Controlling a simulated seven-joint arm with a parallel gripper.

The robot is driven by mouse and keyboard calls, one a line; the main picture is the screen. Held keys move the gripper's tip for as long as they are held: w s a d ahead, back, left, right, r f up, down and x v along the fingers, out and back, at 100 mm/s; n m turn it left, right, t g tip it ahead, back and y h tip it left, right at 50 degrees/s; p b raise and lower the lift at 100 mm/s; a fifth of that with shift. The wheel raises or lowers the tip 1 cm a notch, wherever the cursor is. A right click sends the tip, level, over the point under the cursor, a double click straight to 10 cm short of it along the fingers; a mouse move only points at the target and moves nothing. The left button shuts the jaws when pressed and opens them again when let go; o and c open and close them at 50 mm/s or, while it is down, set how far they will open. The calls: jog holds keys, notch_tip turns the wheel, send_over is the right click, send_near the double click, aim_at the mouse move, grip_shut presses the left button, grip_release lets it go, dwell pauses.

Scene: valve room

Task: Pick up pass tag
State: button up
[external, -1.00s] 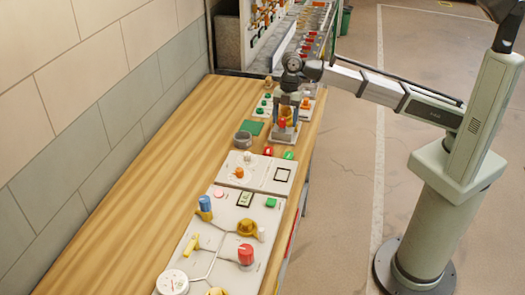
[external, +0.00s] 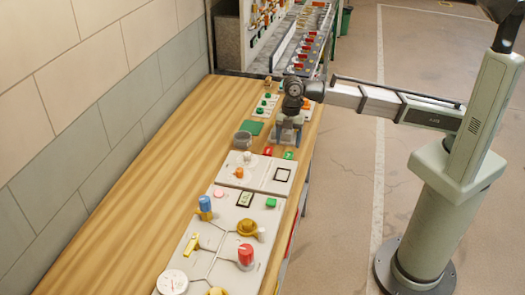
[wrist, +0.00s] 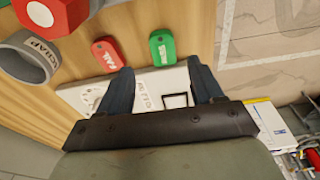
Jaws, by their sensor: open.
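The pass tag (external: 289,155) is a small green rounded tag lying on the wooden bench. It also shows in the wrist view (wrist: 162,47), with white lettering. A similar red tag (wrist: 107,55) lies just left of it, also in the external view (external: 269,151). My gripper (wrist: 160,67) is open and empty, its two dark fingers pointing up the wrist picture. In the external view my gripper (external: 286,136) is low over the bench, just behind the tags.
A grey cup marked SCRAP (wrist: 25,58) stands left of the tags, with a red faceted knob (wrist: 42,14) beside it. A white panel with a black square outline (external: 283,174) is in front of the tags. Bare bench lies to the left; its right edge is close.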

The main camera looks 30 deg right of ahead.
aim_at(289, 155)
jog(key=shift+s+f, duration=0.15)
jog(key=shift+f, duration=1.15)
jog(key=shift+s+f, duration=0.15)
jog(key=shift+f, duration=1.15)
jog(key=c, duration=1.1)
jog(key=shift+r, duration=0.2)
notch_tip(289, 155, up, 8)
jog(key=shift+s+a+r, duration=0.45)
jog(key=shift+s+a, duration=0.95)
jog(key=shift+s, duration=0.05)
jog(key=shift+s+a+r, duration=0.4)
jog(key=shift+s+a, duration=0.95)
jog(key=shift+s, duration=0.15)
jog(key=shift+s+a+r, duration=0.45)
jog(key=shift+s+a, duration=0.95)
jog(key=shift+s, duration=0.05)
